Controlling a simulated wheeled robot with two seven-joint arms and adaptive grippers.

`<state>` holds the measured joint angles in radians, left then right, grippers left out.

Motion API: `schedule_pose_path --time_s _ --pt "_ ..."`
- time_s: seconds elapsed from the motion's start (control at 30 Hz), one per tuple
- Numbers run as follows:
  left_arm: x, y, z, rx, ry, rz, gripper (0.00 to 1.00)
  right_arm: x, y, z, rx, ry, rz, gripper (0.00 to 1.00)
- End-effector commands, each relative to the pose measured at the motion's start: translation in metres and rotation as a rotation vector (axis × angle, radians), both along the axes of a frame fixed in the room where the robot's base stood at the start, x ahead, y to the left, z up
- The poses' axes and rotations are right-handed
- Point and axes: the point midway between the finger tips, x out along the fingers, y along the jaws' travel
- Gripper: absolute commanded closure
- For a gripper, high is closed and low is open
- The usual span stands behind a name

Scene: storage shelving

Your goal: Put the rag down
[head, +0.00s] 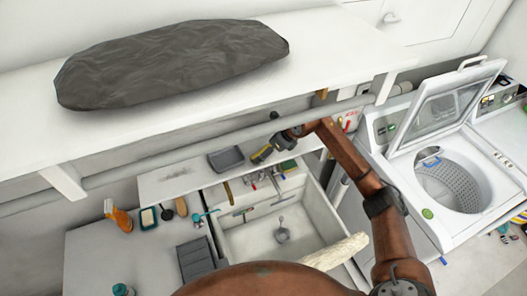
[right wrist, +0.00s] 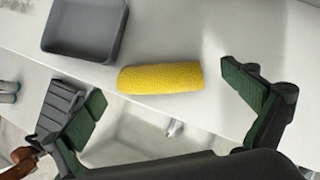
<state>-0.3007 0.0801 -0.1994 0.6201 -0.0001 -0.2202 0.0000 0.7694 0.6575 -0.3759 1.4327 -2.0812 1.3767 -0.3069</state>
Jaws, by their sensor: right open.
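A yellow, rough-textured rolled piece, which I take to be the rag (right wrist: 160,78), lies on the white ledge (right wrist: 225,50) above the sink, near its front edge. My right gripper (right wrist: 168,105) is open, with its green-padded fingers spread to either side of the yellow piece. Neither finger visibly touches it. In the head view my right gripper (head: 277,144) is over the ledge behind the sink, and a small yellow patch shows beside it; I cannot tell if that is the rag. My left gripper is not in view.
A grey tray (right wrist: 85,25) sits on the ledge beside the yellow piece. The white sink (head: 255,238) is below. A shelf with a dark grey bundle (head: 170,62) hangs above. An open washer (head: 450,180) stands at right. An orange spray bottle (head: 118,216) stands at left.

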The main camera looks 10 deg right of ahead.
Motion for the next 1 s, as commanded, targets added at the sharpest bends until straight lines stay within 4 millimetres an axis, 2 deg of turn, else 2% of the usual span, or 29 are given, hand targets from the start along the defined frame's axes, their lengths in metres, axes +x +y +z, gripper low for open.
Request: schedule_pose_path --time_s 0.3,0.5,0.7,1.0 --pt "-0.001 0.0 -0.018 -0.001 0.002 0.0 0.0 -0.025 -0.027 0.054 -0.005 -0.004 0.001 0.0" --pt "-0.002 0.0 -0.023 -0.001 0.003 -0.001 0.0 -0.036 -0.037 0.078 -0.003 -0.002 0.0 0.0" --pt "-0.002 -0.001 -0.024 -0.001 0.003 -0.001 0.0 -0.04 -0.039 0.086 -0.001 -0.001 0.0 0.0" --pt "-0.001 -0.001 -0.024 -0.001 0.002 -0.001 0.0 -0.04 -0.039 0.087 -0.001 -0.001 0.0 0.0"
